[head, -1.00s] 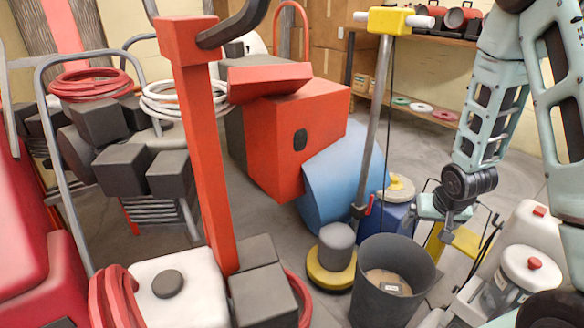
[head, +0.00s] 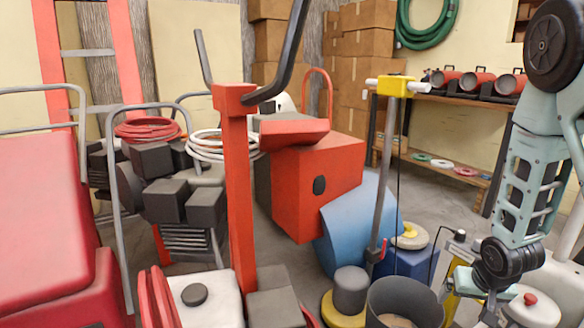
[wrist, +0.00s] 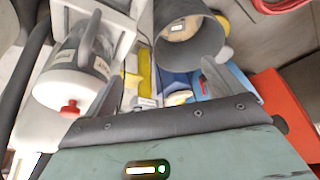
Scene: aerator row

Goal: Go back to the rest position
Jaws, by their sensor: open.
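My gripper (head: 462,283) is at the lower right of the head view, at the end of my pale green arm, partly cut off by nearby things. In the wrist view its two dark fingers (wrist: 160,88) stand apart with nothing held between them. A dark grey bucket (head: 371,312) is just left of and below the gripper in the head view; it also shows at the top of the wrist view (wrist: 222,50). A white canister with a red knob (head: 530,308) stands to the right, and shows at the left of the wrist view (wrist: 70,88).
A floor machine with a yellow head (head: 390,85) stands behind the bucket. A red post (head: 238,190) rises in front. A wooden shelf (head: 465,102) stands at the back; some floor before it is open.

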